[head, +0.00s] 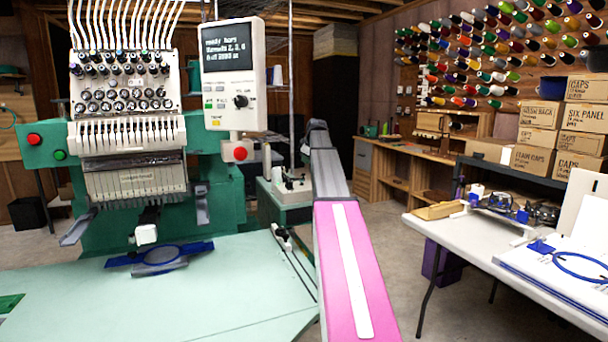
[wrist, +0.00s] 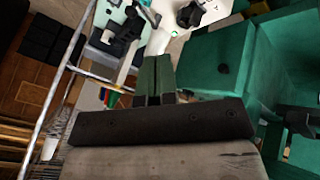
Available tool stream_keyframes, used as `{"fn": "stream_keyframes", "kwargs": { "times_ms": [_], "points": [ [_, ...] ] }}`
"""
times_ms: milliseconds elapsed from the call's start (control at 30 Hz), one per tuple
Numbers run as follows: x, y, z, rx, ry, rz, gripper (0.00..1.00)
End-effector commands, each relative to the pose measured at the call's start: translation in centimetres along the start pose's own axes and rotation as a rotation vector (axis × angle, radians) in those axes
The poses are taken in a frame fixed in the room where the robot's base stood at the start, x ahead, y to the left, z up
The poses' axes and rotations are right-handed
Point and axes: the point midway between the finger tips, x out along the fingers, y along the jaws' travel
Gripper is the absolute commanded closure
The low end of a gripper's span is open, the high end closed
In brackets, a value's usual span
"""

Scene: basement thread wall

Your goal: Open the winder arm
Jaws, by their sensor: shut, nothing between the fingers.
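A small unit that looks like the winder (head: 290,186) stands beside the embroidery machine in the head view, with a white top on a green base and pale upright parts. In the wrist view a white-topped unit with black parts (wrist: 130,25) lies beyond my fingertips. I cannot tell which part is the winder arm or how it stands. My gripper (wrist: 155,62) shows in the wrist view with its two green fingers together and nothing between them. It appears apart from the black parts. In the head view my own arm hides the gripper.
The green embroidery machine (head: 130,130) and its pale green table (head: 200,290) fill the left. A green housing (wrist: 215,65) is close on the right in the wrist view, and a metal rail (wrist: 62,85) runs along the left. A white table (head: 440,222) stands at right.

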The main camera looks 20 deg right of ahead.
Motion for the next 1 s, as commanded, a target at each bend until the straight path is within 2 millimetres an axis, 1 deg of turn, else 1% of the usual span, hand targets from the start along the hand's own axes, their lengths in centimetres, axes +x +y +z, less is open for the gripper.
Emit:
{"fn": "stream_keyframes", "kwargs": {
  "times_ms": [167, 267, 367, 800, 900, 1000],
  "points": [
    [0.2, 0.0, 0.0, 0.0, -0.001, -0.001, 1.0],
    [0.9, 0.1, -0.1, 0.0, -0.001, -0.001, 1.0],
    [2.3, 0.1, -0.1, 0.0, -0.001, -0.001, 1.0],
    [10.4, 0.1, 0.0, 0.001, -0.002, -0.003, 1.0],
    [11.2, 1.7, 0.1, 0.002, -0.002, 0.001, 1.0],
    [11.8, 2.5, 0.1, 0.001, -0.001, 0.001, 1.0]
  ]
}}
